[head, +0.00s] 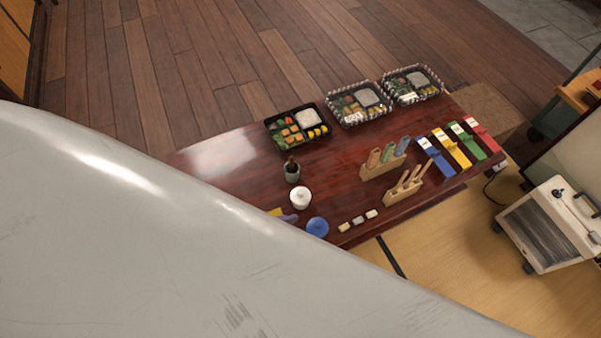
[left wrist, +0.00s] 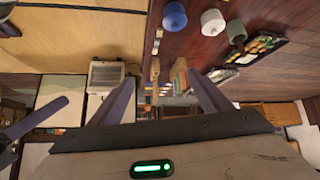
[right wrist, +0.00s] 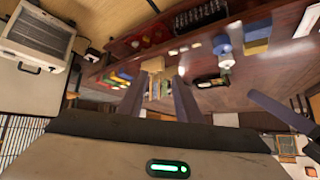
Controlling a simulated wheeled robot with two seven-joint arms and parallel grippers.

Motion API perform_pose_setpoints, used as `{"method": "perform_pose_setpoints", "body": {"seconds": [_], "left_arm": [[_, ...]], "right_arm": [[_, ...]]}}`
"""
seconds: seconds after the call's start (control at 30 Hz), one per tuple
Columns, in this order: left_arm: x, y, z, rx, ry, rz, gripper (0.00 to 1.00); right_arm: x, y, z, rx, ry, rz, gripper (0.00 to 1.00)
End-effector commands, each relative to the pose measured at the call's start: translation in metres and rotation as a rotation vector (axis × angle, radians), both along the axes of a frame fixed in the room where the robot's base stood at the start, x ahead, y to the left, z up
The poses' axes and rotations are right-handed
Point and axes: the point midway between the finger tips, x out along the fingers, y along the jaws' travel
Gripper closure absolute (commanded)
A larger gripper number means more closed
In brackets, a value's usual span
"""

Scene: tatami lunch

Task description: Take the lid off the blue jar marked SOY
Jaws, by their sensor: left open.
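The blue jar (head: 317,227) stands near the table's front edge with its blue lid on; no lettering is readable. It also shows at the top of the left wrist view (left wrist: 174,16) and in the right wrist view (right wrist: 221,44).
A white lidded jar (head: 300,197) stands close behind the blue jar, with a dark cup (head: 292,171) beyond. Small blocks (head: 358,220) lie to the right. Wooden racks (head: 407,186), coloured packets (head: 452,149) and bento boxes (head: 298,126) fill more of the table (head: 225,155).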

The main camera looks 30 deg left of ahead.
Motion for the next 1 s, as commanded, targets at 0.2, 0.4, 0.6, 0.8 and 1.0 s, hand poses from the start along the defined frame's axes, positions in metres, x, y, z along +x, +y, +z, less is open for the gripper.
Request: {"method": "perform_pose_setpoints", "body": {"seconds": [0.2, 0.4, 0.6, 0.8, 1.0], "left_arm": [[0.056, -0.094, -0.029, 0.161, -0.09, -0.554, 0.26], [0.072, -0.122, -0.059, 0.458, -0.161, -1.162, 0.26], [0.09, -0.077, -0.088, 0.776, -0.13, -1.705, 0.26], [0.106, -0.02, -0.09, 0.943, -0.033, -2.034, 0.26], [0.11, 0.001, -0.096, 0.978, 0.012, -2.141, 0.26]], "right_arm": [[0.004, 0.005, -0.04, 0.024, -0.009, 0.0, 0.69], [0.007, 0.011, -0.066, 0.051, -0.015, 0.0, 0.69], [0.009, 0.016, -0.088, 0.076, -0.021, 0.001, 0.69], [0.011, 0.02, -0.097, 0.092, -0.025, 0.003, 0.69], [0.012, 0.023, -0.102, 0.097, -0.019, 0.011, 0.69]]}}
